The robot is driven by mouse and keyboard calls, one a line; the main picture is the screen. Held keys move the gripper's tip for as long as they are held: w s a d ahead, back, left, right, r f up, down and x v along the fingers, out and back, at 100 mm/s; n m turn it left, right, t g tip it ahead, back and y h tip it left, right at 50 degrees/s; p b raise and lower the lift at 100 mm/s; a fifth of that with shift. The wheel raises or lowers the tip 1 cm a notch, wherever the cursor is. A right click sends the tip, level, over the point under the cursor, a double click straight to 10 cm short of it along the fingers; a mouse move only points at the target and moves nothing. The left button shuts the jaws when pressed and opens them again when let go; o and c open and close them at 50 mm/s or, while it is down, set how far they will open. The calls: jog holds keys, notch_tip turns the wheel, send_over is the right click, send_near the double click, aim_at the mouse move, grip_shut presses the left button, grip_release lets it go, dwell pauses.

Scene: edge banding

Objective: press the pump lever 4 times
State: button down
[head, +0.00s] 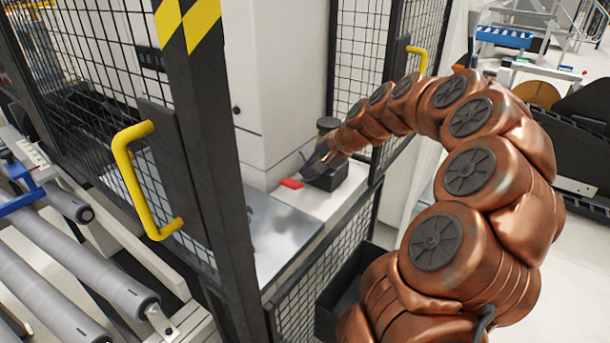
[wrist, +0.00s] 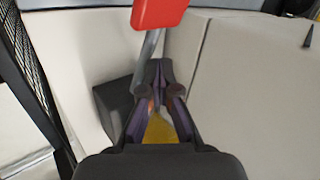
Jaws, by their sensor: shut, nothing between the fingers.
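The pump is a dark box (head: 327,177) on a light ledge inside the fenced cell; its block also shows in the wrist view (wrist: 112,105), partly behind my gripper. The lever's red end pad (head: 291,183) sticks out to the left of the box in the head view. In the wrist view the red pad (wrist: 160,12) is at the top, on a grey metal rod (wrist: 149,48). My gripper (wrist: 159,66) is shut and empty, with its tips beside the rod and short of the pad. Whether it touches the rod cannot be told. In the head view my gripper (head: 316,160) is small and dark over the box.
My arm reaches in past the mesh fence. A black post with yellow stripes (head: 190,22) and a yellow door handle (head: 125,180) stand to the left. A shiny metal plate (head: 280,232) lies before the pump. A white cabinet wall (head: 275,70) rises behind. Rollers (head: 45,300) are at lower left.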

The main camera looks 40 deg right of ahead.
aim_at(322, 126)
jog(key=shift+s+a+f+b, duration=0.15)
jog(key=shift+a+f+b, duration=0.2)
jog(key=shift+f, duration=0.25)
jog(key=shift+s+a+f+b, duration=0.1)
jog(key=shift+a+f+b, duration=0.15)
jog(key=shift+f+b, duration=0.25)
dwell(1.6)
dwell(0.6)
jog(key=shift+w+d+r+p, duration=0.15)
jog(key=shift+d+r+p, duration=0.15)
jog(key=shift+r, duration=0.4)
jog(key=shift+w+d+r+p, duration=0.2)
jog(key=shift+d+r, duration=0.25)
jog(key=shift+r, duration=0.25)
jog(key=shift+w+d+r+p, duration=0.1)
jog(key=shift+d+r+p, duration=0.2)
jog(key=shift+r, duration=0.4)
jog(key=shift+d, duration=0.1)
jog(key=shift+w+d+r+p, duration=0.1)
jog(key=shift+d+r+p, duration=0.2)
jog(key=shift+r, duration=0.4)
jog(key=shift+w+d+r+p, duration=0.2)
jog(key=shift+d+r, duration=0.25)
jog(key=shift+r, duration=0.3)
jog(key=shift+w+d+r+p, duration=0.1)
jog(key=shift+d+r+p, duration=0.2)
jog(key=shift+r, duration=0.4)
